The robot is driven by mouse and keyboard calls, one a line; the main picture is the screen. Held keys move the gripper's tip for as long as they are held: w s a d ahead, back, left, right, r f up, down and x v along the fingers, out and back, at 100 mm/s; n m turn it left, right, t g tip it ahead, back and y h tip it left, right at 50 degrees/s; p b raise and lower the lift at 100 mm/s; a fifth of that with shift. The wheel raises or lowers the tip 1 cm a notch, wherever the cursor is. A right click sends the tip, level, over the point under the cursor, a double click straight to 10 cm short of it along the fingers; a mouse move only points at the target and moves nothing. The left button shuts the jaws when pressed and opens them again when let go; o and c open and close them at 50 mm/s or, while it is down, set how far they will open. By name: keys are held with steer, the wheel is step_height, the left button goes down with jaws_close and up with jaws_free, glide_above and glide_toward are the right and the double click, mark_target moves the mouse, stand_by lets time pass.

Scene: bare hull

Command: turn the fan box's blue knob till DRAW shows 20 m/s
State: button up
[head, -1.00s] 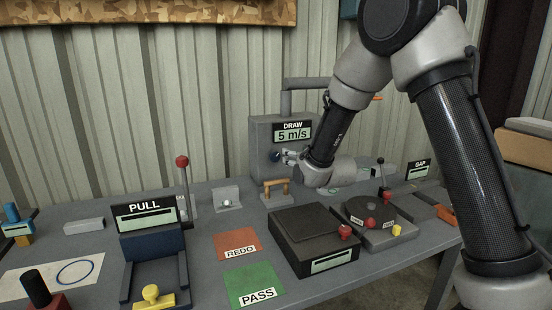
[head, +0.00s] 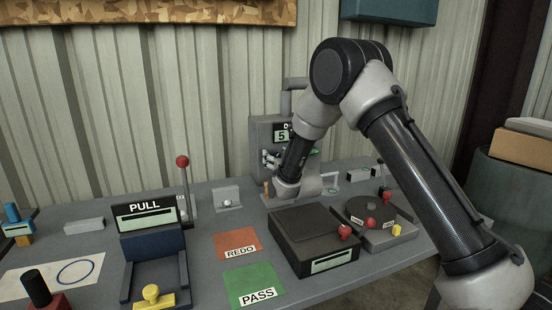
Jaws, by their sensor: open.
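The grey fan box (head: 258,132) stands at the back of the bench against the corrugated wall. Its DRAW display (head: 282,135) is partly covered by my arm; a 5 shows and the rest is hidden. The blue knob, on the box's front, is hidden now behind my gripper. My gripper (head: 268,160) is open in front of the box's face, at about the knob's height. I cannot tell whether its fingers are around the knob or touching it.
A dark lidded box (head: 312,222) and a turntable with red and yellow knobs (head: 380,222) lie in front. A red-knobbed lever (head: 183,162) rises at left, near the PULL unit (head: 150,213). REDO (head: 238,240) and PASS (head: 253,282) mats lie flat.

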steer(key=shift+c, duration=0.2)
steer(key=c, duration=0.9)
steer(key=shift+c, duration=0.2)
steer(key=shift+m, duration=0.3)
steer(key=shift+d+m, duration=0.15)
steer(key=shift+m, duration=2.45)
